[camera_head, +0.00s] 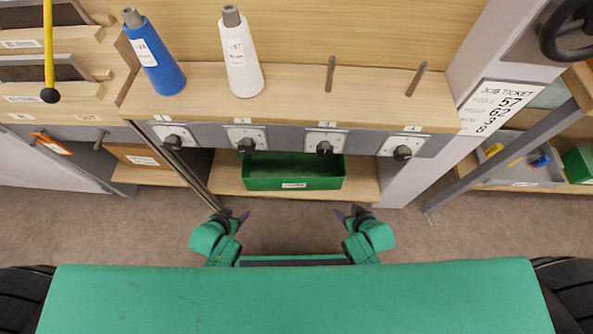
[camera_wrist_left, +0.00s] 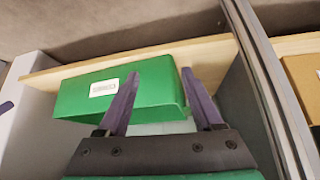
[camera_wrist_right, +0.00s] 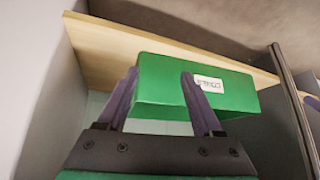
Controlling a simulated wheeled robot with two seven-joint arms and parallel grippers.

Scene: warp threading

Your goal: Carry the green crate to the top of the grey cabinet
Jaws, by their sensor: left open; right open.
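The green crate (camera_head: 292,184) sits on a low wooden shelf under the cone rack, with a white label on its front. My left gripper (camera_head: 240,216) is open and empty in front of the crate's left end; in the left wrist view its fingers frame one end of the crate (camera_wrist_left: 85,102). My right gripper (camera_head: 347,213) is open and empty in front of the right end; in the right wrist view its fingers straddle the other end of the crate (camera_wrist_right: 235,98). Whether any finger touches the crate, I cannot tell. I cannot clearly pick out the grey cabinet.
The low shelf (camera_head: 228,185) is bounded by a dark post at left and a grey upright (camera_head: 400,185) at right. Above it are knobs, a blue cone (camera_head: 157,60) and a white cone (camera_head: 241,58). A grey bin (camera_head: 522,165) stands at right. Carpet lies in front.

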